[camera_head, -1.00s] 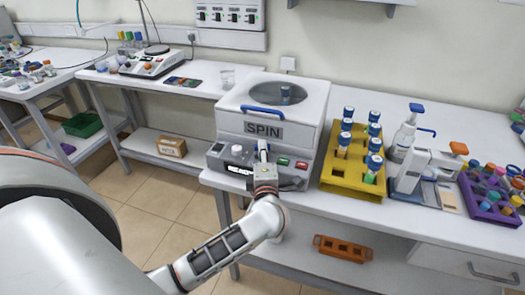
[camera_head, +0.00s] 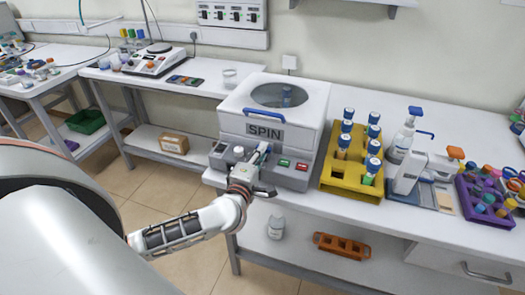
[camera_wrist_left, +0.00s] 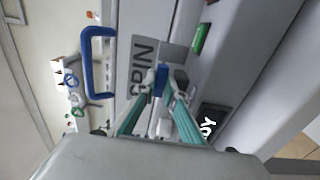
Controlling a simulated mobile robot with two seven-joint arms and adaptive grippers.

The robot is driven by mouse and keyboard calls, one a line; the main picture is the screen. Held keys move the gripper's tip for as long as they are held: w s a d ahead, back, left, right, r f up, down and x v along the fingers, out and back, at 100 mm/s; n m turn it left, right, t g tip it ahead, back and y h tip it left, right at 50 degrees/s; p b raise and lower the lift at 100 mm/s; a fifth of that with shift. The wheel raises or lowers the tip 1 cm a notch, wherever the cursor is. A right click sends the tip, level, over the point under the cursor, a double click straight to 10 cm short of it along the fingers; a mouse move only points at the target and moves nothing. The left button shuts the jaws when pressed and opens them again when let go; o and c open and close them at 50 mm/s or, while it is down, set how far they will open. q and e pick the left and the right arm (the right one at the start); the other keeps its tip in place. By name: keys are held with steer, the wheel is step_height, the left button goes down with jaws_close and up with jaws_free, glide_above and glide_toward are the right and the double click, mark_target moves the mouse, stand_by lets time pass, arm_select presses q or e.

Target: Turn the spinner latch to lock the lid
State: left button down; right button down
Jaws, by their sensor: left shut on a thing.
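The white spinner (camera_head: 310,115) stands on the bench, with "SPIN" on its front. Its lid (camera_head: 318,92) is down, with a round window and a blue handle (camera_head: 262,118); the handle also shows in the wrist view (camera_wrist_left: 90,62). The latch (camera_head: 264,147) is a small lever with a blue tip on the spinner's front, below the label. My left gripper (camera_head: 261,160) is shut on it. In the wrist view, the teal fingers (camera_wrist_left: 162,88) close on both sides of the latch's blue end (camera_wrist_left: 160,79). The latch's base is partly hidden. My right gripper is not in view.
A control panel (camera_head: 284,174) with a knob and red and green buttons lies below the latch. A yellow rack (camera_head: 340,188) with blue-capped tubes stands close on the right. A dispenser bottle (camera_head: 403,140) and purple rack (camera_head: 482,208) are farther right. The bench's left part is fairly open.

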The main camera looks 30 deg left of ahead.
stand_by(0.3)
arm_select(q)
steer(key=c, duration=2.4)
jaws_free()
steer(key=shift+o, duration=0.2)
steer(key=v, duration=1.2)
